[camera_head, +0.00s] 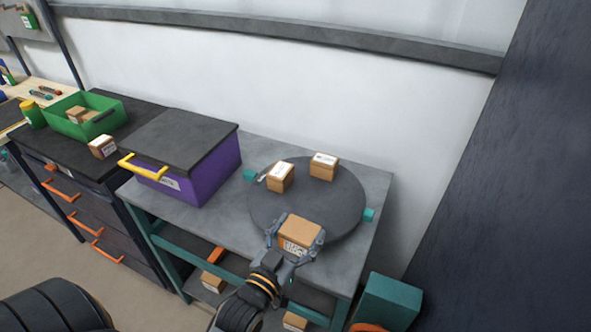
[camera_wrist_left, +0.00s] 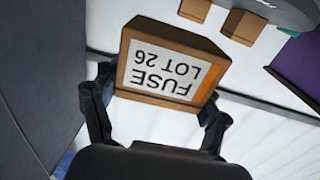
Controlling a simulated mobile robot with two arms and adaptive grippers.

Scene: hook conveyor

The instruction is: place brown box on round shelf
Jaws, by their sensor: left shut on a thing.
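My left gripper (camera_head: 293,247) is shut on a brown box (camera_head: 300,232) at the front edge of the round shelf (camera_head: 262,213). In the left wrist view the box (camera_wrist_left: 172,62) sits between the fingers of the left gripper (camera_wrist_left: 155,110) and its label reads "FUSE LOT 26". The round shelf is a dark grey disc on a grey table. Two other brown boxes (camera_head: 281,177) (camera_head: 323,167) stand on its back half. I cannot tell whether the held box touches the disc. My right gripper is not in view.
A purple bin (camera_head: 205,182) with a dark lid and yellow handle stands left of the disc. A green crate (camera_head: 62,127) and a small box (camera_head: 103,147) are on the dark cabinet further left. A teal bin (camera_head: 388,301) is at the lower right.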

